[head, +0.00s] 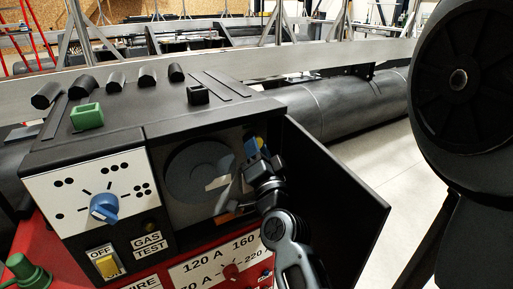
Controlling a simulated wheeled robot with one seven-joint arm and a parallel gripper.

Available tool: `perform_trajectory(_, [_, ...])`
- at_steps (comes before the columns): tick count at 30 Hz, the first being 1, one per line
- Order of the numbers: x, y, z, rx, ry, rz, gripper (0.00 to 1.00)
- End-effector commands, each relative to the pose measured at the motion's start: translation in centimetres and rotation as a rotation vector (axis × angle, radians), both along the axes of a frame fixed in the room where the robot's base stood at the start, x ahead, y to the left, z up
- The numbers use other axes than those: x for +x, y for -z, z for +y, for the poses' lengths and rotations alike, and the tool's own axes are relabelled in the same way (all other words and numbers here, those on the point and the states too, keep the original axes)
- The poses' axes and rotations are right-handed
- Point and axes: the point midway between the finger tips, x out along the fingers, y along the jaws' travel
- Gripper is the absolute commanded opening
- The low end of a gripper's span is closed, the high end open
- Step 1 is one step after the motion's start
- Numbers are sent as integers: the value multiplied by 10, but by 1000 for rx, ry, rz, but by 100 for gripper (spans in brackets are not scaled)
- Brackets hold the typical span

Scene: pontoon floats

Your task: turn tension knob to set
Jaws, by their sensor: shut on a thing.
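The wire feed compartment (175,225) of a black and red welding machine stands open, with a dark round spool (198,172) inside. My gripper (256,158) reaches into the compartment at its right side, near the open door. It is shut on a small knob with blue and yellow parts (251,147), taken to be the tension knob. The fingers cover much of it, and any setting mark on it cannot be read. An orange part (228,217) and a pale part show beside the gripper, partly behind it.
The open black door (335,200) stands close to the right of my arm. The front panel has a blue dial (104,208), a yellow OFF switch (107,265) and a red knob (231,271). A green block (87,116) sits on top. Clear floor (385,140) lies right.

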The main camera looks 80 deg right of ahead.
Motion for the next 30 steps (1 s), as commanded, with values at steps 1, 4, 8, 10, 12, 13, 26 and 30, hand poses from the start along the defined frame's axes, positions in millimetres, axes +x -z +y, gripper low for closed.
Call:
perform_trajectory(1, [0,0,0,1,1,0,17])
perform_trajectory(4, [0,0,0,1,1,0,7])
perform_trajectory(8, [0,0,0,3,0,-2,7])
perform_trajectory(10, [0,-1,0,7,1,-7,7])
perform_trajectory(12, [0,-2,0,17,0,-17,7])
perform_trajectory(13, [0,-3,0,22,0,-23,7])
perform_trajectory(26, [1,-10,1,198,1,-227,7])
perform_trajectory(30, [0,-9,1,277,4,-323,7])
